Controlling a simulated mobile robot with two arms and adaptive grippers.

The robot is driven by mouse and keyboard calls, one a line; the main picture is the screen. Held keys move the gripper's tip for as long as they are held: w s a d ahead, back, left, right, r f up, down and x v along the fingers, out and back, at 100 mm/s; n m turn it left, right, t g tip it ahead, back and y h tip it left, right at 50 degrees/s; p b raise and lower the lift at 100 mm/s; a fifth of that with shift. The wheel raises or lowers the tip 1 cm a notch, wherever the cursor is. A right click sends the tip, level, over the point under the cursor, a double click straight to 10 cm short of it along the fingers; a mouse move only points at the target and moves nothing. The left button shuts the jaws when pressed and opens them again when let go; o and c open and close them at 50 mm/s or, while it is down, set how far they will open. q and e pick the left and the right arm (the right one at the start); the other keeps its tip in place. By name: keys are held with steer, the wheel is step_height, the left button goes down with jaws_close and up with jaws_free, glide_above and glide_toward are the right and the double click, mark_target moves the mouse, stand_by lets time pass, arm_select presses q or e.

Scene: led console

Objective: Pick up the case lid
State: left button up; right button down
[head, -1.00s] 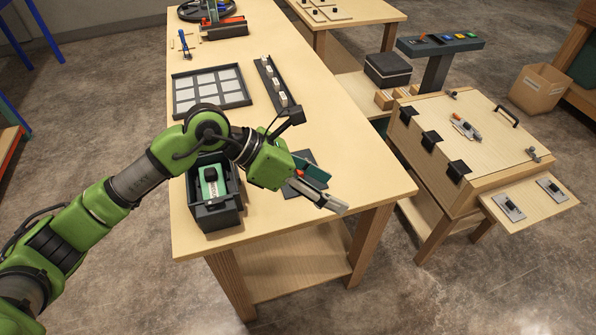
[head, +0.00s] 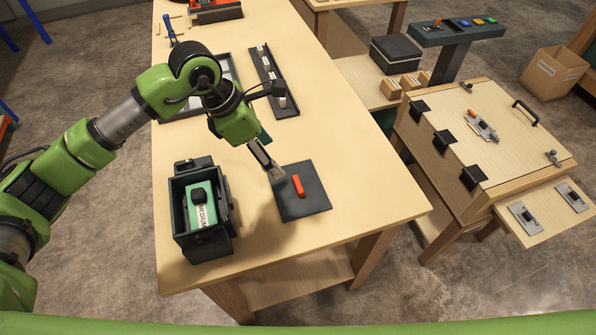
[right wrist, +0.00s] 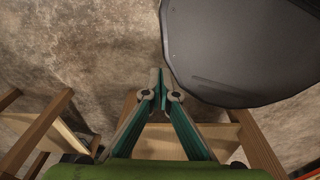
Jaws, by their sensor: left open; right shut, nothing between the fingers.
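The case lid (head: 314,201) is a flat dark square plate with a red handle (head: 298,185) on top. It lies on the wooden table near the front right edge. The open case (head: 183,225), a dark box, stands to its left with a green piece (head: 202,203) marked MEDIUM inside. My left gripper (head: 273,173) is open, points down and hangs at the lid's upper left edge, left of the handle. I cannot tell its exact height above the lid. My right gripper (right wrist: 160,92) is shut and empty in the right wrist view, above the floor, away from the lid.
A dark rail (head: 275,84) with white pieces and a partly hidden gridded tray lie farther back on the table. A wooden console (head: 483,153) with black hinges stands to the right, with a button post (head: 457,57) behind it. The table's front right corner is clear.

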mark_target(297, 184)
arm_select(q)
steer(key=x, duration=0.2)
steer(key=p+x, duration=0.1)
steer(key=x, duration=0.2)
steer(key=p+x, duration=0.1)
steer(key=x, duration=0.1)
steer(key=shift+s+d+f, duration=0.25)
steer(key=shift+d, duration=0.05)
steer(key=shift+w+d+f, duration=0.1)
steer(key=shift+w+f, duration=0.05)
steer(key=shift+f, duration=0.15)
steer(key=shift+d+f+p, duration=0.7)
steer(key=shift+f+p, duration=0.3)
steer(key=shift+p, duration=0.25)
steer(key=shift+x, duration=1.1)
steer(key=shift+f, duration=0.4)
arm_select(e)
steer(key=r, duration=0.2)
steer(key=s+r, duration=0.1)
steer(key=r, duration=0.2)
steer(key=shift+s, duration=0.1)
arm_select(q)
steer(key=shift+c, duration=0.3)
steer(key=c, duration=1.2)
arm_select(e)
steer(key=shift+s+a, duration=0.1)
steer(key=shift+s, duration=0.05)
